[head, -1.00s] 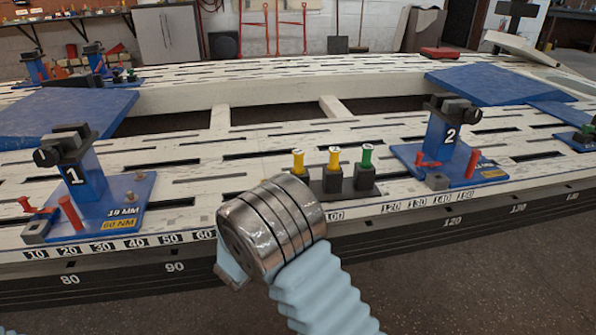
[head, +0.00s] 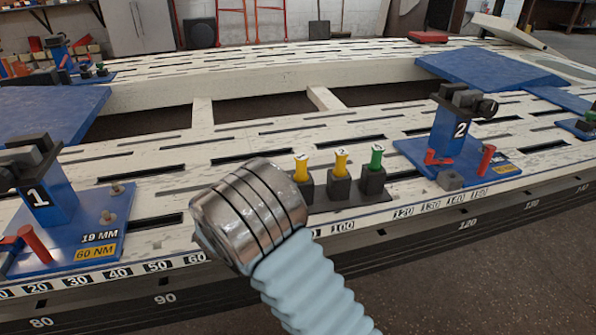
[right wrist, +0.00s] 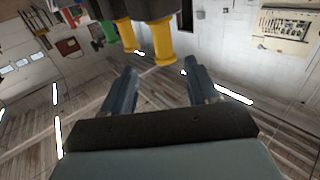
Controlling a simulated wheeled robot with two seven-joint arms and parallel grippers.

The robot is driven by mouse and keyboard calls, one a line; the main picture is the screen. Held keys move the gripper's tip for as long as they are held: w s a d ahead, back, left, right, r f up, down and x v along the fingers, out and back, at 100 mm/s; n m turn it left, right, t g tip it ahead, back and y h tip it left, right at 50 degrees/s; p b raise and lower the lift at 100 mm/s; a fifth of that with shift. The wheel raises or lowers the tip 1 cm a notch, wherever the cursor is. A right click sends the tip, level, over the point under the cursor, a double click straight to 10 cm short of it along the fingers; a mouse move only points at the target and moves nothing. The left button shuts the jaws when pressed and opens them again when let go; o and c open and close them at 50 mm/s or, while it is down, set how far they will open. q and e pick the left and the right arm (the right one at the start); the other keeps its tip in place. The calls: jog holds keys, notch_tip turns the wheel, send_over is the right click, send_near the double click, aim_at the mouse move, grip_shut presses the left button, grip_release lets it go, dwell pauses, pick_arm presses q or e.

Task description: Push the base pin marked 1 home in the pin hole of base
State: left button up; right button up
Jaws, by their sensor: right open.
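A blue stand marked 1 (head: 47,204) is at the left of the white bench, its blue base plate (head: 80,240) cut by the picture edge. A tilted red pin (head: 36,243) stands on that plate. A dark rack (head: 330,197) in the middle holds two yellow-topped pins (head: 301,168) (head: 341,161) and a green-topped pin (head: 376,158); their cap marks are too small to read. My right gripper (right wrist: 161,70) is open and empty in the right wrist view, with the yellow pins just beyond its fingertips. In the head view its fingers are hidden behind my metal wrist. My left gripper is out of view.
A second blue stand marked 2 (head: 460,128) is right of the rack, with a red pin (head: 486,159). The slotted white bench (head: 215,150) has a numbered front edge. Blue plates (head: 490,75) lie farther back. The bench top between stand 1 and the rack is mostly clear.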

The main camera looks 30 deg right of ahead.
aim_at(298, 170)
jog(key=x, duration=0.5)
jog(key=shift+w+d+b, duration=0.15)
jog(key=shift+d+b, duration=0.05)
jog(key=shift+b, duration=0.1)
jog(key=x, duration=0.2)
jog(key=b+x, duration=0.1)
jog(key=x, duration=0.1)
jog(key=shift+w+d+f, duration=0.1)
jog(key=shift+w+f, duration=0.15)
jog(key=shift+w, duration=0.05)
jog(key=shift+w+d+r, duration=0.1)
jog(key=shift+w+d, duration=0.05)
jog(key=shift+d, duration=0.25)
jog(key=shift+c, duration=0.2)
grip_shut()
